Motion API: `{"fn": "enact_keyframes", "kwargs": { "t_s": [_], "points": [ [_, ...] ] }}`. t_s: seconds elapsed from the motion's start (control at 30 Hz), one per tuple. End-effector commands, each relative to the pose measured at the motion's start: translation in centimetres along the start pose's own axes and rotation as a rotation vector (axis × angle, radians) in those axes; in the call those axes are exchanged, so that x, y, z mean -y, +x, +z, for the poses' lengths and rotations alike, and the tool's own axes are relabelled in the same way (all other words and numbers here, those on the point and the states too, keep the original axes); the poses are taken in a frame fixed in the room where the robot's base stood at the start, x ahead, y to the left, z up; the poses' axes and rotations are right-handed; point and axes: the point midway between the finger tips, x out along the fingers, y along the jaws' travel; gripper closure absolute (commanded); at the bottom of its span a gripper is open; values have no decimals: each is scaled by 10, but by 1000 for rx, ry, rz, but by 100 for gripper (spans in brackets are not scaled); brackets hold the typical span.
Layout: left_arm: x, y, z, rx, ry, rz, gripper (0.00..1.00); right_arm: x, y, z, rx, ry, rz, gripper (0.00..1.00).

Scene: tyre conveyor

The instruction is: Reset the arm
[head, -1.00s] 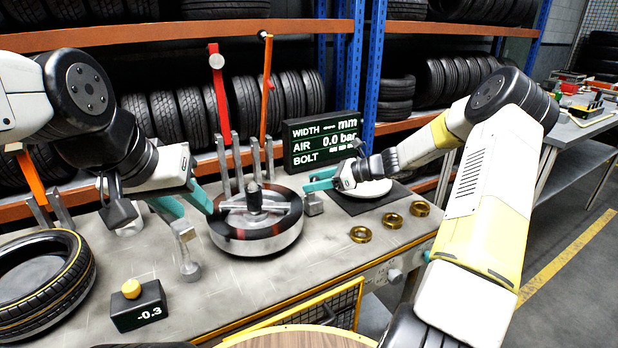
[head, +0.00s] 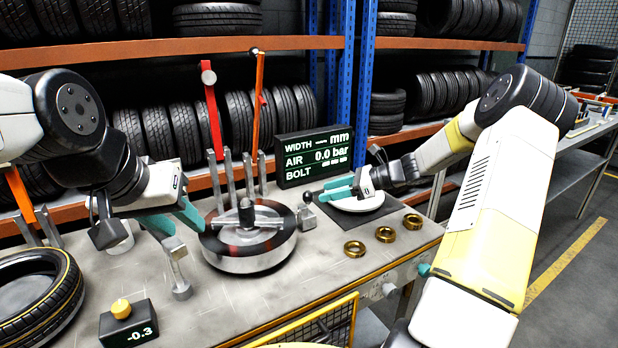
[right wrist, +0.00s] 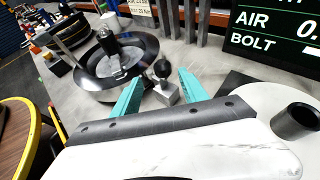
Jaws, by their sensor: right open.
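My right gripper (head: 339,190) is open and empty above the white disc (head: 352,198) on a dark mat, right of the round turntable (head: 248,236). In the right wrist view its teal fingers (right wrist: 157,95) stand apart, with a small metal block with a black ball knob (right wrist: 164,88) beyond and between them. That knob block also shows in the head view (head: 307,212), apart from the fingers. My left gripper (head: 178,222) has its teal fingers spread at the left edge of the turntable, above a metal post (head: 181,278). Nothing shows between them.
A tyre (head: 40,295) lies at the left. A black box with a yellow knob (head: 128,323) reads -0.3. Brass rings (head: 385,234) lie near the right table edge. A display (head: 314,156) stands behind, before the tyre racks. A yellow mesh frame (head: 318,325) stands in front.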

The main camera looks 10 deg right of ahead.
Motion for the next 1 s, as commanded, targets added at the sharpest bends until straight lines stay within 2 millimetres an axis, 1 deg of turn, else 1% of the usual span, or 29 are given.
{"fn": "enact_keyframes", "kwargs": {
  "t_s": [0.03,0.07,0.17,0.2,0.27,0.3,0.37,0.5,0.57,0.7,0.9,1.0],
  "points": [
    [0,0,0,0,0,0,64,-7,2,8,-25,-43,14,49],
    [0,0,0,0,0,0,64,-13,2,12,-46,-76,27,49],
    [0,0,0,0,0,0,64,-42,4,31,-145,-241,83,49],
    [0,0,0,0,0,0,64,-56,2,39,-192,-325,110,49],
    [0,0,0,0,0,0,64,-78,-2,50,-264,-458,151,49],
    [0,0,0,0,0,0,64,-92,-5,57,-310,-546,179,49],
    [0,0,0,0,0,0,64,-113,-12,67,-373,-676,220,49],
    [0,0,0,0,0,0,64,-159,-34,86,-508,-975,308,49],
    [0,0,0,0,0,0,64,-178,-45,94,-558,-1101,342,49],
    [0,0,0,0,0,0,64,-220,-74,106,-665,-1389,416,49],
    [0,0,0,0,0,0,64,-271,-114,112,-784,-1771,497,49],
    [0,0,0,0,0,0,64,-288,-128,110,-824,-1918,523,49]
  ]
}}
